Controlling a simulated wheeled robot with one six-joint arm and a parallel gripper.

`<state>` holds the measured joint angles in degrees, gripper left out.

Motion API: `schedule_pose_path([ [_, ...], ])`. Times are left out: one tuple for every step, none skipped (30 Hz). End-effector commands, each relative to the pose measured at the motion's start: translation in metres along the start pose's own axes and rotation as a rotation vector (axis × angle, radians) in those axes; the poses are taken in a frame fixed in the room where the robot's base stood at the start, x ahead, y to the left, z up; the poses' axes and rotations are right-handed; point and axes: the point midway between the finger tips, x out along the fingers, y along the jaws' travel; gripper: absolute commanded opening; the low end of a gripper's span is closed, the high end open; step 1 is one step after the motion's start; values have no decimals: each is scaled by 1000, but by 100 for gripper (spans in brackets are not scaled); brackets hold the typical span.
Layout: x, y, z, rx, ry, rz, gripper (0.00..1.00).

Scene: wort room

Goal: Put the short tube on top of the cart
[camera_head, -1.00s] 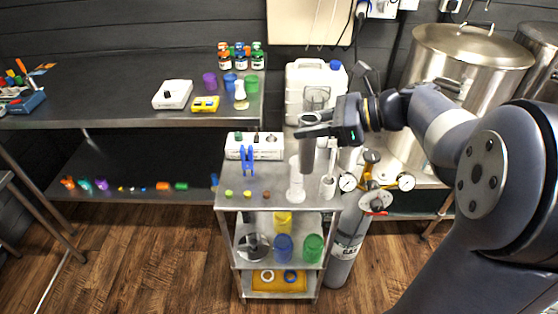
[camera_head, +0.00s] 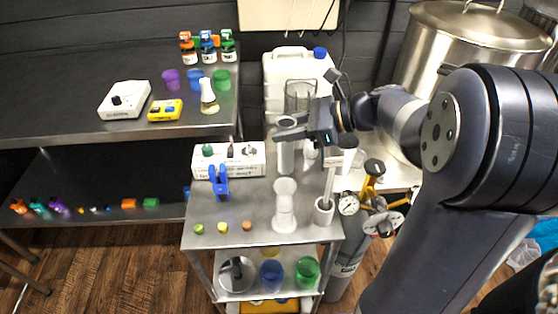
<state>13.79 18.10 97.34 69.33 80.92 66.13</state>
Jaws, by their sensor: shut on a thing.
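The cart (camera_head: 205,240) is a grey metal trolley with shelves, in the middle of the view. My gripper (camera_head: 290,130) is above the back right part of its top, pointing left. It is shut on a pale grey tube (camera_head: 286,158), which I take as the short tube. The tube hangs upright, its round rim level with the jaws. Its lower end shows near the back of the cart top; I cannot tell whether it touches. The far finger is partly hidden.
A clear tall cylinder (camera_head: 284,208) and a white cup with a stick (camera_head: 323,212) stand close by on the cart top. A white box (camera_head: 228,160), a blue rack (camera_head: 219,183) and small caps are to the left. A white jerrycan (camera_head: 290,72) stands behind.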

Motion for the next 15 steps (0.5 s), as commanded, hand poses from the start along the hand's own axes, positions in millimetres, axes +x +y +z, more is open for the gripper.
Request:
schedule_pose_path([
  [2, 0, -6, 1, 0, 0, 0],
  [3, 0, -8, 1, 0, 0, 0],
  [4, 0, -11, 1, 0, 0, 0],
  [6, 0, -14, 1, 0, 0, 0],
  [7, 0, -18, 2, 0, 1, 0],
  [10, 0, -24, 4, 0, 2, 0],
  [12, 0, -30, 3, 0, 2, 0],
  [14, 0, -34, 3, 1, 2, 0],
  [17, 0, -41, 3, 1, 1, 0],
  [19, 0, -45, 3, 1, 1, 0],
  [20, 0, -48, 3, 0, 1, 0],
  [21, 0, -52, 2, 0, 1, 0],
  [22, 0, -53, 0, 0, 1, 0],
  [22, 0, -54, -1, 0, 0, 0],
  [23, 0, -55, -1, 0, 0, 0],
])
